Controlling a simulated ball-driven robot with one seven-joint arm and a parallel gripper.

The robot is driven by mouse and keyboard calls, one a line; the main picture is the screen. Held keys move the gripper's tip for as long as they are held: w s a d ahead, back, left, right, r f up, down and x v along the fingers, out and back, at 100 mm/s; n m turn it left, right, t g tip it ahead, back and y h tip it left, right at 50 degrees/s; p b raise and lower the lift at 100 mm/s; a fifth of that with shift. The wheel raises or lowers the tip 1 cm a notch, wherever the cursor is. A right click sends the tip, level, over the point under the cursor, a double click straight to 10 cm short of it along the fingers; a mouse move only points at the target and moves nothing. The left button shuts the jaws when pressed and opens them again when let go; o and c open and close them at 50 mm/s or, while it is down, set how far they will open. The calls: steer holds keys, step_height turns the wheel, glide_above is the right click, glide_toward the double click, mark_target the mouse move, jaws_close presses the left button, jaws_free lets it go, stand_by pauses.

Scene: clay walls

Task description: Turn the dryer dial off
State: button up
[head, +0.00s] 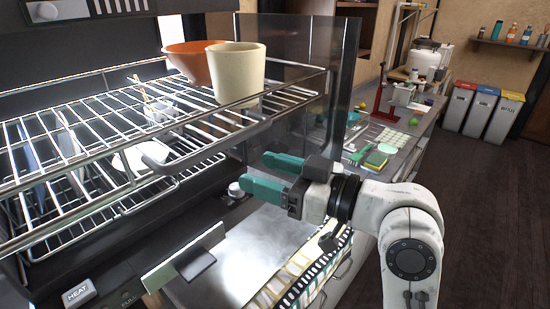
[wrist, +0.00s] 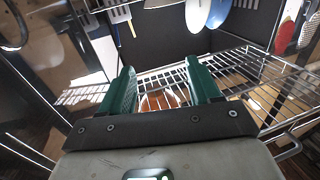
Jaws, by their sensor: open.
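The dryer (head: 120,235) stands on the left in the head view, with a dark front panel under its wire racks. A small pale round dial (head: 236,190) sits on that panel. The pointer setting of the dial is too small to read. My gripper (head: 254,171) is open and empty, with its green fingers pointing left toward the dryer. The lower fingertip appears right beside the dial; I cannot tell whether they touch. In the wrist view my gripper (wrist: 162,78) shows the rack beyond its fingers, and I cannot make out the dial there.
The upper wire rack (head: 60,150) holds an orange bowl (head: 186,62) and a cream cup (head: 236,75), and its front edge is close to my gripper. A HEAT button (head: 78,293) is at lower left. A counter (head: 405,135) with sponges stands behind; floor at right is clear.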

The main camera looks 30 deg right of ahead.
steer(key=s+r+p, duration=0.1)
steer(key=s+p, duration=0.1)
steer(key=p, duration=0.5)
steer(key=shift+f, duration=0.1)
